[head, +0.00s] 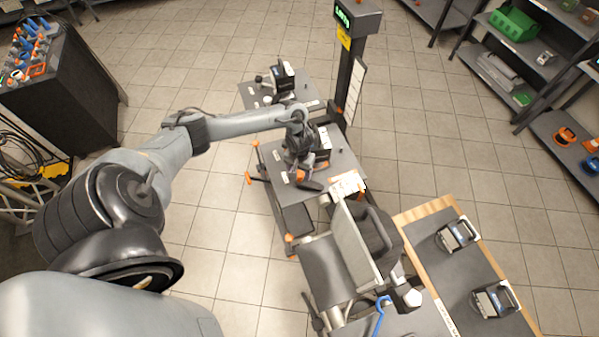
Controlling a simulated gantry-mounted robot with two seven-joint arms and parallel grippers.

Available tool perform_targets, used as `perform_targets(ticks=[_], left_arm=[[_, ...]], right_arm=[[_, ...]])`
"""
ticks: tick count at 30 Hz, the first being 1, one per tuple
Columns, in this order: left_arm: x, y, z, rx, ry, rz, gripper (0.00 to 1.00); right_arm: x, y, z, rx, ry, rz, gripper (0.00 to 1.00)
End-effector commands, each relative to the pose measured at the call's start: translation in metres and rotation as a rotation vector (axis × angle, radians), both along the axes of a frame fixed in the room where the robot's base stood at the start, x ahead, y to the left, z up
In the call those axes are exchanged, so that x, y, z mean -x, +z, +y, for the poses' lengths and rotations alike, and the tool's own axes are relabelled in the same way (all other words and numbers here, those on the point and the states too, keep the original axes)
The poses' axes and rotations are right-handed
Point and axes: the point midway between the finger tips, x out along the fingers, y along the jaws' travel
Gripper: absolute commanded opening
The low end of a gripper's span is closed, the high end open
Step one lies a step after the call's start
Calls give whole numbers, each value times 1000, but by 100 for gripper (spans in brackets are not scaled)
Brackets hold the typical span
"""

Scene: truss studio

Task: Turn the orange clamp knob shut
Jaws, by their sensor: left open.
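My left arm reaches in from the left, and my left gripper (304,178) hangs over the middle grey platform (342,166). The gripper is open; its fingers are small and dark at this distance. A small orange part (300,175) shows right at the gripper; I cannot tell whether it is the clamp knob or whether the fingers touch it. Another orange part (248,178) sticks out at the platform's left edge, and one more (290,238) sits lower on the frame. My right gripper is not in view.
A black-and-silver device (283,76) stands on the rear platform. A post with a green display (343,14) rises behind. A grey panel and dark box (372,235) stand in front. Two devices (457,235) (494,301) sit on a wood-edged table at right. Tiled floor is open around.

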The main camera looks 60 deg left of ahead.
Motion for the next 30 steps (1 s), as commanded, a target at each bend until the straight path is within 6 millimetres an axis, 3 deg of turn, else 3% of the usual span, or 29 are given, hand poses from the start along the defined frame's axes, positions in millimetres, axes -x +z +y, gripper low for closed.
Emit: perform_targets(ticks=[13, 26, 30], left_arm=[[0, -9, 0, 0, 0, 0, 65], [0, -9, 0, -1, 0, -1, 0], [0, -9, 0, -1, 0, -1, 0]], right_arm=[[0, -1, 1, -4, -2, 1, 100], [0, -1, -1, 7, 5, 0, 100], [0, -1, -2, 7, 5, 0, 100]])
